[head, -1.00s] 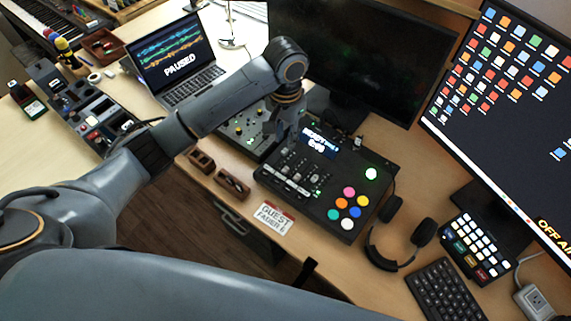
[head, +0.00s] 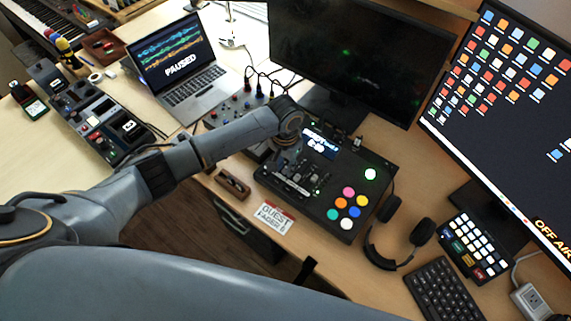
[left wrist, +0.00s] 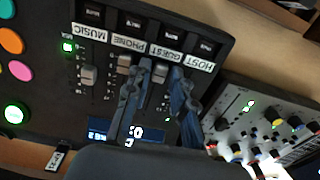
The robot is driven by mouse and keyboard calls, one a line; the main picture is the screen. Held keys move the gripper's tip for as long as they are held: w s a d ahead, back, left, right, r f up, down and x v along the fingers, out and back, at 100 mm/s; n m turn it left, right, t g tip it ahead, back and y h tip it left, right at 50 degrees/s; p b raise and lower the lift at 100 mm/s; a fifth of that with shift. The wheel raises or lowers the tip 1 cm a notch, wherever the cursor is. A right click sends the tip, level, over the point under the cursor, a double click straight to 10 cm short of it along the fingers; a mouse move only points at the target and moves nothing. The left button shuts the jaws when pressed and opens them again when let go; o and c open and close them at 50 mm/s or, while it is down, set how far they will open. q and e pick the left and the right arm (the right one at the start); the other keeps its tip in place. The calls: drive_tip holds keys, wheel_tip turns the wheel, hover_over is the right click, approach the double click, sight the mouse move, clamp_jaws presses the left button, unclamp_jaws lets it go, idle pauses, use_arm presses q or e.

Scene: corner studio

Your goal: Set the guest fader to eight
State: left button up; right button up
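The black mixer (head: 322,190) lies on the desk. The left wrist view shows its fader strips upside down, labelled HOST, GUEST, PHONE and MUSIC. The guest fader (left wrist: 160,72) has a grey cap on the strip labelled GUEST. My left gripper (left wrist: 161,68) is low over the strips, its two fingers apart, one on each side of the guest cap; I cannot tell whether they touch it. In the head view my left gripper (head: 287,172) covers part of the faders. A GUEST FADER card (head: 271,216) lies in front of the mixer; its digit is hard to read. My right gripper is out of view.
The phone fader (left wrist: 124,61) is close beside one finger. A second panel with knobs (left wrist: 255,125) adjoins the mixer. Headphones (head: 400,235) lie to the right, a wooden block (head: 233,184) to the left. Monitors stand behind.

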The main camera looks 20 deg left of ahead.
sight(297, 160)
use_arm(q)
clamp_jaws()
drive_tip(key=w, duration=0.1)
drive_tip(key=w+d+b, duration=0.1)
drive_tip(key=w, duration=0.1)
drive_tip(key=w+d, duration=0.1)
drive_tip(key=w, duration=0.1)
drive_tip(key=shift+w+b, duration=0.15)
drive_tip(key=shift+b, duration=0.15)
unclamp_jaws()
